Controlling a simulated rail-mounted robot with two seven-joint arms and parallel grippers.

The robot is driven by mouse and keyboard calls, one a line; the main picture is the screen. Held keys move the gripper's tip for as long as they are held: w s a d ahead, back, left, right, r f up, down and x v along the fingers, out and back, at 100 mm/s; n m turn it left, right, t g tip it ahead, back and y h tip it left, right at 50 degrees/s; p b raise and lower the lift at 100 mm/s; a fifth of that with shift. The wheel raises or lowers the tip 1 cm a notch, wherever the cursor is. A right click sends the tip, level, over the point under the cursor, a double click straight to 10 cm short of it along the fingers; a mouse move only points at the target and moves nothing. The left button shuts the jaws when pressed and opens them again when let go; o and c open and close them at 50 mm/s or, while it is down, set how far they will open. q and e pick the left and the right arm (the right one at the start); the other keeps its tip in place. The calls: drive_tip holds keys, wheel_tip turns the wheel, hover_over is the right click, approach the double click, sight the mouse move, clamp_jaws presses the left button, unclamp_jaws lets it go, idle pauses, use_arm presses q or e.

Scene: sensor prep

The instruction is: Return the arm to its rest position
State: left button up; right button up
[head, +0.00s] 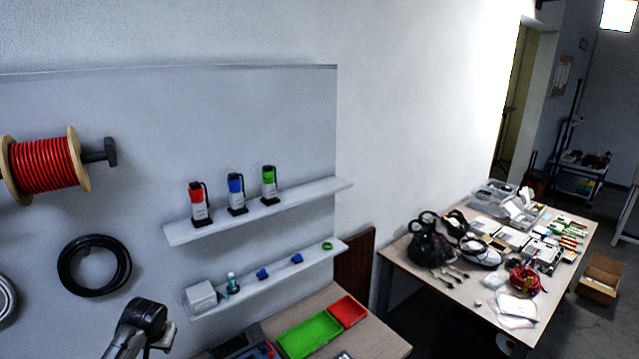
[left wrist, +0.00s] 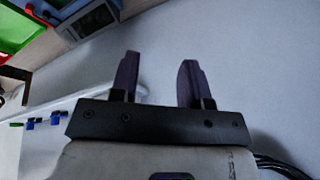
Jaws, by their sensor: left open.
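My left arm (head: 140,322) comes in at the bottom left of the head view, in front of the wall panel and left of the lower shelf. Its fingers cannot be made out there. In the left wrist view my left gripper (left wrist: 158,75) is open, with two dark fingers apart and nothing between them. A pale wall fills the space beyond the fingers. My right gripper is in neither view.
Two wall shelves (head: 255,211) hold red, blue and green bottles, a white box (head: 201,296) and small parts. Green (head: 309,335) and red (head: 348,311) trays lie on the bench below. A red cable spool (head: 45,165) hangs left. A cluttered table (head: 400,250) stands right.

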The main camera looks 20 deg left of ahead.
use_arm(q)
drive_tip(key=w+d+r+m+t+y, duration=0.15)
drive_tip(key=d+r+m+t, duration=0.25)
drive_tip(key=d+r, duration=0.6)
drive_tip(key=s+d+r+m+t+h+p, duration=0.1)
drive_tip(key=s+d+p, duration=0.15)
drive_tip(key=d, duration=0.45)
drive_tip(key=s+d+m+t+h+p, duration=0.1)
drive_tip(key=s+d+m+t, duration=0.1)
drive_tip(key=s+d, duration=0.35)
drive_tip(key=s+d+f+g+h+p, duration=0.1)
drive_tip(key=s+d+f+g+p, duration=0.1)
drive_tip(key=s, duration=0.7)
drive_tip(key=s+d+f+g+h+p, duration=0.1)
drive_tip(key=s+d+f+g+p, duration=0.1)
drive_tip(key=s+d+f, duration=0.2)
drive_tip(key=s+d+f+g+h+p, duration=0.1)
drive_tip(key=s+d, duration=0.6)
drive_tip(key=s, duration=0.7)
wheel_tip(320, 180, down, 2)
drive_tip(key=shift+s+d+f+n+g+p, duration=0.25)
drive_tip(key=shift+s+n+g+p, duration=0.15)
drive_tip(key=shift+p, duration=0.25)
drive_tip(key=shift+w, duration=0.15)
